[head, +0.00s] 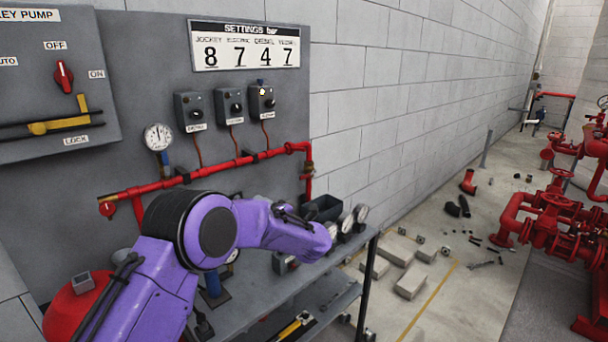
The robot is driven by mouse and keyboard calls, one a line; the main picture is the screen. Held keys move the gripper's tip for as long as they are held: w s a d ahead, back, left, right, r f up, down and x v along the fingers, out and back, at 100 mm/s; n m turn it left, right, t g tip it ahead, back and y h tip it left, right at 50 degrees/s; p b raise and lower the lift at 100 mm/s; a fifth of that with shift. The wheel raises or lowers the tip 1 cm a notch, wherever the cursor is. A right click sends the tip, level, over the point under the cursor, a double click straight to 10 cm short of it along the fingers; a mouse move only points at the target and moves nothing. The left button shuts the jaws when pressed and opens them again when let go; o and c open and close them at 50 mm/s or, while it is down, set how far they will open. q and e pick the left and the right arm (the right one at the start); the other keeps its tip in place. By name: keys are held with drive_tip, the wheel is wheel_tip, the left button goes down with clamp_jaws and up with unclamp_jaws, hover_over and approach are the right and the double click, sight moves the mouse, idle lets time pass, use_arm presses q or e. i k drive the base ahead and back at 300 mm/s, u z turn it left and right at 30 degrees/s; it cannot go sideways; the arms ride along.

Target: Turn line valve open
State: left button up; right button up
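A red pipe line (240,160) runs along the grey panel, with a small red valve handle (107,208) at its left end. Another fitting (308,170) sits on the pipe's downward bend at the right. No label here marks which one is the line valve, and I cannot tell whether either is open. A purple arm of mine comes in from the lower left and crosses in front of the lower pipe and the bench. No fingertips show on it, so its gripper is hidden or outside the picture. My other gripper is not in view.
A round gauge (158,137) and several switch boxes are on the panel. A grey bench (340,262) below holds gauges and a dark bin (325,208). Blocks (411,282) and loose parts lie on the floor at the right, near red pumps (560,215).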

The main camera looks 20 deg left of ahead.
sight(305, 176)
drive_tip(key=i, duration=1.45)
